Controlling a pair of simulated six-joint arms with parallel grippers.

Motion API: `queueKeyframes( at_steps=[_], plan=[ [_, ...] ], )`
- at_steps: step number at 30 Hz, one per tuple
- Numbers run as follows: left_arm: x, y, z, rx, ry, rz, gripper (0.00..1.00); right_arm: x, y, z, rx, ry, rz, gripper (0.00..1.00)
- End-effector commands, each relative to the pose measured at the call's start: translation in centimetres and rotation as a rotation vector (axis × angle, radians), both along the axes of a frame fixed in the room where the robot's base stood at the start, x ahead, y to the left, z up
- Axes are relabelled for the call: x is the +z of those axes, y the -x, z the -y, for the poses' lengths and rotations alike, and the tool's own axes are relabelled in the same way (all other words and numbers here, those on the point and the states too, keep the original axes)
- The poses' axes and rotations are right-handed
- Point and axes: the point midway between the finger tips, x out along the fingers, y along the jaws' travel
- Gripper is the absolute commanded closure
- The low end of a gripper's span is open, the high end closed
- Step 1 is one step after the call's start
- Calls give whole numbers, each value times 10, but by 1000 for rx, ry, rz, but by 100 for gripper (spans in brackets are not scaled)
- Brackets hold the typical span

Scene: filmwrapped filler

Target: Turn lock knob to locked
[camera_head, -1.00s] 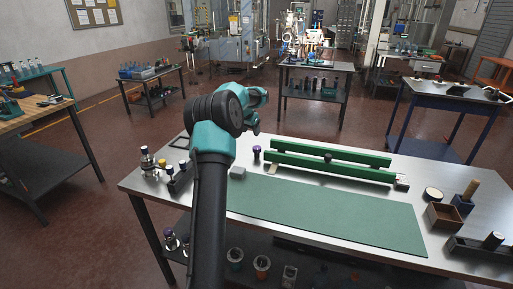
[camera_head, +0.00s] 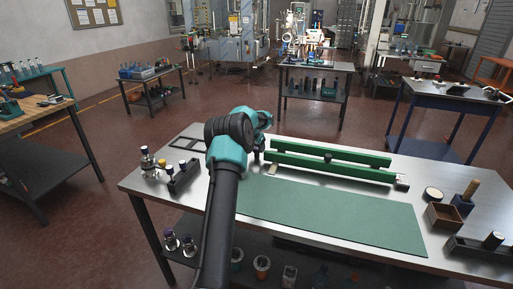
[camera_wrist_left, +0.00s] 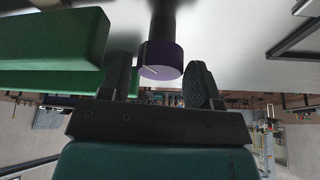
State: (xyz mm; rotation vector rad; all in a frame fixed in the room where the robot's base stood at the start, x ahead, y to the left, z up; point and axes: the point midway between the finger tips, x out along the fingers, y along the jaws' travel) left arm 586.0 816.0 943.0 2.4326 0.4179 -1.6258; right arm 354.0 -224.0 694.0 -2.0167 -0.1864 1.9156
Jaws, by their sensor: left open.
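The lock knob (camera_wrist_left: 160,62) is a dark purple cylinder on a black stem, with a pale line on its face. In the left wrist view it lies between the two black fingers of my left gripper (camera_wrist_left: 160,84), nearer their tips. The fingers are open, with a gap visible on the right; I cannot tell whether the left finger touches it. In the head view my left gripper (camera_head: 260,148) is at the left end of the green rails (camera_head: 330,160) and hides the knob. My right gripper is not in view.
The green rails run close beside the gripper. A green mat (camera_head: 330,212) covers the table front. Small bottles and a black holder (camera_head: 184,177) stand at the left; a wooden box (camera_head: 443,216) and a round lid (camera_head: 433,194) are at the right.

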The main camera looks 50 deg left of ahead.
Motion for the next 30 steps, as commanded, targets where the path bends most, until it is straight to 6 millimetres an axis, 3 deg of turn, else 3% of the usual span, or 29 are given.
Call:
queueKeyframes(
  at_steps=[4, 15, 30],
  plan=[
    [0, 0, 0, 0, 0, 0, 44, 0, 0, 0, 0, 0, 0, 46],
    [0, 0, 0, 0, 0, 0, 77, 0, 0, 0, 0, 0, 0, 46],
    [1, 0, -1, -120, 0, 3, 77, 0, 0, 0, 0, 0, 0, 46]
  ],
)
